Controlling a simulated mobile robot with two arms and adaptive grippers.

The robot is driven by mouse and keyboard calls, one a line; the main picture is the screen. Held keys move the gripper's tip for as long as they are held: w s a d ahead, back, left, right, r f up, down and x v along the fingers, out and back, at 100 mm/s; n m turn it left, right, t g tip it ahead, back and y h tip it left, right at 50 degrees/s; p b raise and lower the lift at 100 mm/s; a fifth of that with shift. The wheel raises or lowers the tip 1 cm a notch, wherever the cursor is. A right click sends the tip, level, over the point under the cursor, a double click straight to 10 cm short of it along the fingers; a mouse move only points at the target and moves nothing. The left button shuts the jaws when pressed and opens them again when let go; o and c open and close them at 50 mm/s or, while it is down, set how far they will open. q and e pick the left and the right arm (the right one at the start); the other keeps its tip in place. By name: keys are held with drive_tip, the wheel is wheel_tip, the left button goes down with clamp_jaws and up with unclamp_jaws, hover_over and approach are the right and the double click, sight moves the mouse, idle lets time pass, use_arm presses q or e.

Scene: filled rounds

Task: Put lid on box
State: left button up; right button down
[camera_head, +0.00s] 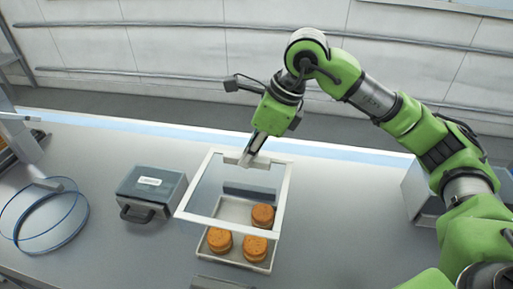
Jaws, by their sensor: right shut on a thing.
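The lid (283,205) is a clear pane with a pale square frame. My right gripper (250,152) is shut on the far edge of the lid and holds it, tilted, above the box. The box (235,262) is a shallow pale tray on the table, seen partly through the lid and partly below its near edge. Several round orange-brown pieces (219,240) lie in it. The far part of the box is seen only through the lid. I cannot tell whether lid and box touch. My left gripper is not in view.
A grey case (151,188) with a handle and white label stands left of the box. A clear round container with blue rims (62,242) is at the far left. A grey bin (421,196) is at the right, partly behind my right arm. The table right of the box is clear.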

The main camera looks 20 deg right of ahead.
sight(250, 170)
drive_tip(key=shift+f, duration=0.75)
wheel_tip(250, 170, down, 4)
drive_tip(key=shift+w+b, duration=0.1)
drive_tip(key=shift+b, duration=1.15)
wheel_tip(250, 170, down, 2)
drive_tip(key=shift+d+f+b, duration=0.1)
drive_tip(key=shift+b, duration=0.55)
wheel_tip(250, 170, down, 5)
drive_tip(key=b, duration=0.4)
drive_tip(key=shift+f+b, duration=0.1)
drive_tip(key=shift+b, duration=0.3)
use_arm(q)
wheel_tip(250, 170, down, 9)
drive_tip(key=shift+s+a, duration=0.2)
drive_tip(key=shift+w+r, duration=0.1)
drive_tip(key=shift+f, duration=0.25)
